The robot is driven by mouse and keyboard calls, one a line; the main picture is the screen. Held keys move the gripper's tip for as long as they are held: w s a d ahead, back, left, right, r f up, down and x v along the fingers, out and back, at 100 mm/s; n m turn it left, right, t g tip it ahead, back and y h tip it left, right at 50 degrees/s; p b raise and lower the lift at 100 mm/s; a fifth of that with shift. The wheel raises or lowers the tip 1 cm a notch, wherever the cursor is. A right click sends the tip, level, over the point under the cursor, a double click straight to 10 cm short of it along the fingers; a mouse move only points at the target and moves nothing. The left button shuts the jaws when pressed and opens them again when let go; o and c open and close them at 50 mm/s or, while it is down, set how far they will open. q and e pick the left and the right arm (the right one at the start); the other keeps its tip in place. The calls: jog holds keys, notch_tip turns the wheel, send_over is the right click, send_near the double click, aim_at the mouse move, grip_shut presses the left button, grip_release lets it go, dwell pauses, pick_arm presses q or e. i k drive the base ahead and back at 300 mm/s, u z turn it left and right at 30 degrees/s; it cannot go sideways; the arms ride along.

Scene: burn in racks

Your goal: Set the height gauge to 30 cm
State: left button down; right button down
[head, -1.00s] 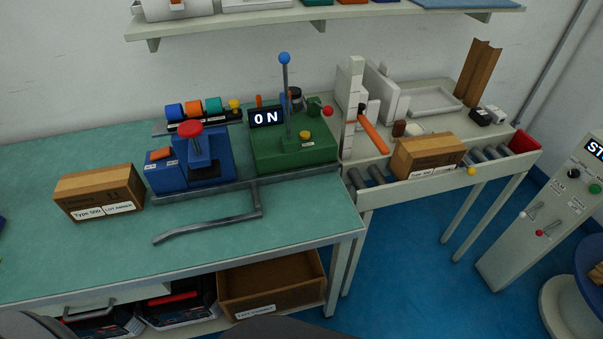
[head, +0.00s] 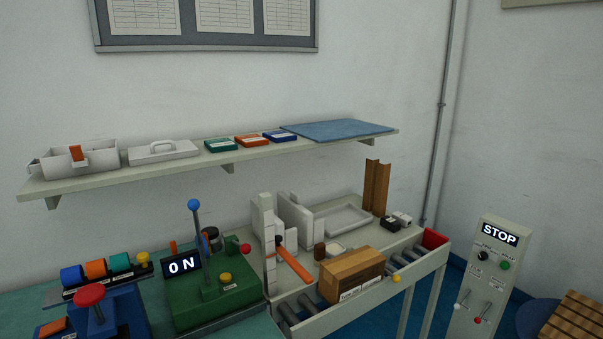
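The likely height gauge is a white upright post (head: 264,233) with faint marks, standing at the left end of the pale bench in the head view. An orange bar (head: 295,261) with a dark knob (head: 280,240) at its upper end slants down to the right beside the post. Scale figures are too small to read, so I cannot tell the set height. Neither of my grippers is in view.
A green machine (head: 215,297) with an "ON" display is left of the post. A wall shelf (head: 215,164) runs above. A "STOP" panel (head: 482,280) stands at right.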

aim_at(293, 264)
jog(key=z, duration=1.4)
jog(key=i, duration=0.65)
jog(key=u, duration=2.55)
